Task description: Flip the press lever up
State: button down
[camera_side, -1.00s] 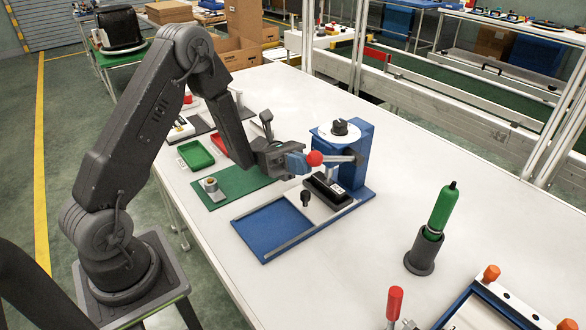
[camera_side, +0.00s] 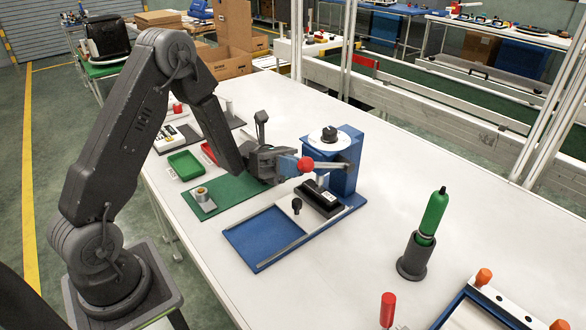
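The blue press (camera_side: 346,172) with a white round top and black knob stands upright on a blue base plate (camera_side: 262,236). Its lever (camera_side: 330,165) is a metal rod, roughly level, sticking out to the left and ending in a red ball (camera_side: 305,164). My gripper (camera_side: 293,165), with blue fingertips, is at the ball's left side, touching it or very close. The fingers are too small and overlapped to show whether they are open or closed on the ball.
A black block (camera_side: 318,198) lies under the press. A green-handled tool (camera_side: 433,216) stands in a dark holder at right. The table between press and tool is clear.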

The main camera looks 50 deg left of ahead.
jog(key=w+r+n+t+y, duration=0.2)
jog(key=w+r+n+t, duration=0.1)
jog(key=w+r+n, duration=0.3)
jog(key=shift+r+n, duration=0.95)
jog(key=shift+n, duration=1.25)
jog(key=shift+w+d, duration=0.1)
jog(key=shift+d, duration=0.05)
jog(key=s+f+v, duration=0.2)
jog(key=v, duration=1.1)
jog(key=shift+d, duration=0.4)
jog(key=shift+s, duration=0.15)
